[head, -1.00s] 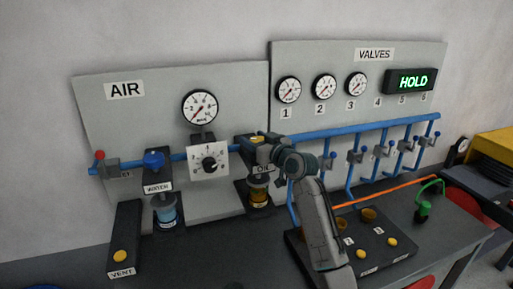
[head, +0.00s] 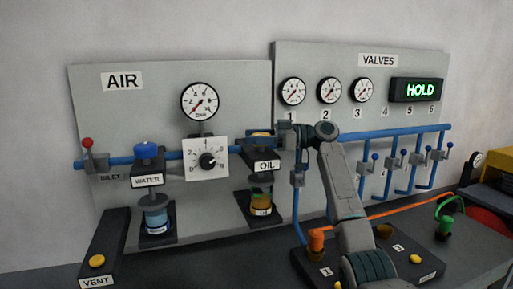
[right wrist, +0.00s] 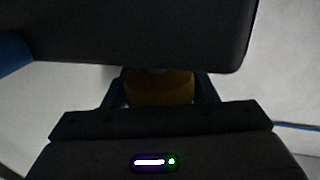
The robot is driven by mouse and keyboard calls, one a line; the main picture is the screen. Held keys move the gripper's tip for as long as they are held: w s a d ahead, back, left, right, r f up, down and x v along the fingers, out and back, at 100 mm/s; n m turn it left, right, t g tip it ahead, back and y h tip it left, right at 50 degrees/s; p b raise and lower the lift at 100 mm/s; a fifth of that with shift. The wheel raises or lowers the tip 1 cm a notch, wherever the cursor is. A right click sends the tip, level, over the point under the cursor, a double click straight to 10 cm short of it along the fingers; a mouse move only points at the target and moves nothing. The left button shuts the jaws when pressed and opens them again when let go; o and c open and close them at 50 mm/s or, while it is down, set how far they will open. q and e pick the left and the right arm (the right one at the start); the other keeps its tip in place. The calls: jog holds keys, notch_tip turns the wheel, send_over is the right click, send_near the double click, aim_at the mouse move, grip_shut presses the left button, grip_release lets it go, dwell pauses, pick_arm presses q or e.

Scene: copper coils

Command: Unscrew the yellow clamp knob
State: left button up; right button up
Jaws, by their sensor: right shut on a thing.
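The yellow clamp knob (head: 262,132) sits on top of the OIL unit (head: 264,164) on the left panel, mostly hidden by my fingers. My right gripper (head: 266,138) reaches it from the right and is shut on it. In the right wrist view the knob (right wrist: 158,88) shows as a dark yellow round shape between the two fingers, under a large dark block. My left gripper is not in view.
A blue pipe (head: 390,132) runs behind my right arm to several blue-handled valves. The dial plate (head: 206,159) is just left of the OIL unit, and the WATER unit (head: 147,165) is farther left.

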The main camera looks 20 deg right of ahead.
jog(key=shift+f+n+g, duration=0.15)
jog(key=shift+n+g, duration=0.35)
jog(key=shift+g, duration=0.4)
jog(key=shift+s+n+g+y, duration=0.1)
jog(key=shift+n+g+y, duration=0.25)
jog(key=shift+g, duration=0.35)
jog(key=shift+s+a+n+g+p, duration=0.1)
jog(key=shift+n+g+p, duration=0.2)
jog(key=shift+n+g, duration=0.5)
jog(key=shift+s+n+g+p, duration=0.15)
jog(key=shift+n+g+p, duration=0.35)
jog(key=shift+g, duration=0.9)
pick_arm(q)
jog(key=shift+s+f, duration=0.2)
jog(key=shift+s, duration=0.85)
pick_arm(e)
jog(key=shift+f+n+g, duration=0.15)
jog(key=shift+n+g, duration=0.1)
jog(key=shift+g, duration=0.05)
jog(key=o, duration=1)
jog(key=shift+a, duration=0.1)
